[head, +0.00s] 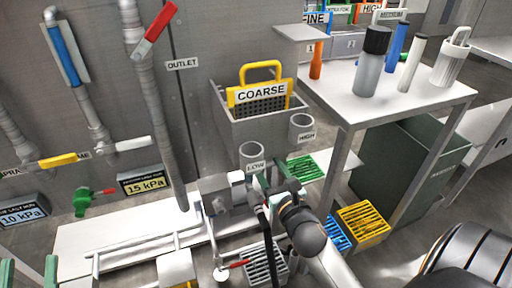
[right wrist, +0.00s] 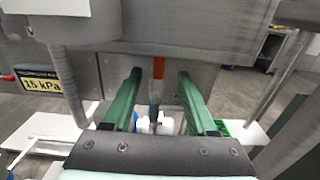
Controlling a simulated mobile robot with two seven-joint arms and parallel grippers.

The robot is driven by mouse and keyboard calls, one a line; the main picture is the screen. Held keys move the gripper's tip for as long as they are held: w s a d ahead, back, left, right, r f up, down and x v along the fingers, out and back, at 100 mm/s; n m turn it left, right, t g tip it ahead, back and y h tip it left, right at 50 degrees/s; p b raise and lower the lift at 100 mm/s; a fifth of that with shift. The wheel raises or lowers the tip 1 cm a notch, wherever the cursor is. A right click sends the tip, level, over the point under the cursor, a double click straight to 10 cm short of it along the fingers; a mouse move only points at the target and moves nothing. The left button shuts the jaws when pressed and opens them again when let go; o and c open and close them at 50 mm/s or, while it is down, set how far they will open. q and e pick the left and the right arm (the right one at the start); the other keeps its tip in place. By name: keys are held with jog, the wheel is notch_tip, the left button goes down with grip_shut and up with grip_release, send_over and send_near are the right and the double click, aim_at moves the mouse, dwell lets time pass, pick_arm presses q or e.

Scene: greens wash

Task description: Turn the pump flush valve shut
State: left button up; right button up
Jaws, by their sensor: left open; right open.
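Which fitting is the pump flush valve is not labelled. An orange-red handle (right wrist: 158,68) on a dark stem stands between the spread green fingers of my right gripper (right wrist: 160,78) in the right wrist view; contact cannot be told. In the head view my right gripper (head: 276,186) is beside the grey pump block (head: 222,190), and its arm hides much there. A small red lever (head: 238,264) sits on the pipework lower down. My left gripper (head: 29,270) is open and empty at the lower left edge, only its green fingertips showing.
A grey tank holds the yellow-handled COARSE basket (head: 261,95). A white table (head: 430,98) with bottles is at right. Wall pipes carry a red OUTLET lever (head: 154,29) and a green valve (head: 83,201).

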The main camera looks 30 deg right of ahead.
pick_arm(q)
jog(key=s+r+m+t+h+b, duration=0.1)
jog(key=s+r+m+h, duration=0.3)
jog(key=r+h, duration=0.1)
jog(key=shift+s+d+r, duration=0.25)
jog(key=shift+d+r, duration=0.15)
jog(key=shift+r, duration=0.4)
pick_arm(e)
jog(key=x, duration=0.8)
jog(key=shift+w, duration=0.2)
grip_shut()
